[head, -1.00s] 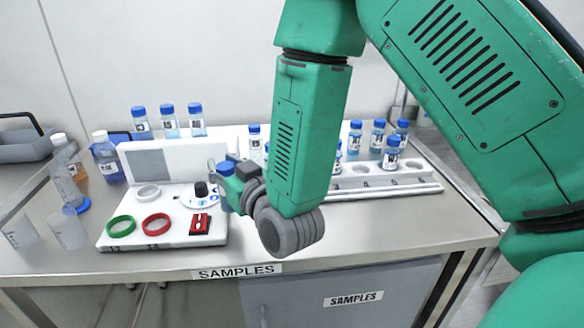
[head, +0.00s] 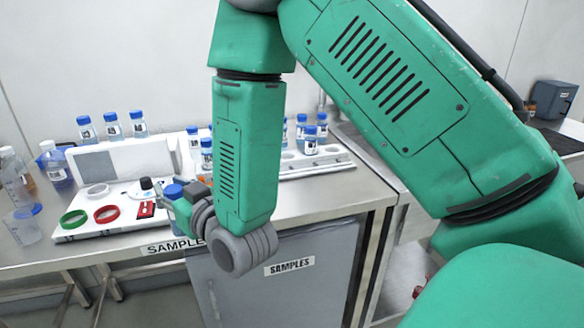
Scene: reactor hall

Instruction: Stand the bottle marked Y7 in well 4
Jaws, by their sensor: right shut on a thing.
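My right gripper (head: 176,200) is shut on a blue-capped bottle (head: 173,191), low in front of the white device at the bench's front edge. The bottle's body is mostly hidden by the gripper, and its mark cannot be read. A white rack (head: 328,160) with round wells stands to the right, partly hidden behind my right arm. Blue-capped bottles (head: 311,141) stand at its back, and some wells nearer its right end look empty. The well numbers are too small to read, so I cannot tell which is well 4. My left gripper is not in view.
Flasks and a beaker (head: 22,228) are at left. Bare bench lies before the rack.

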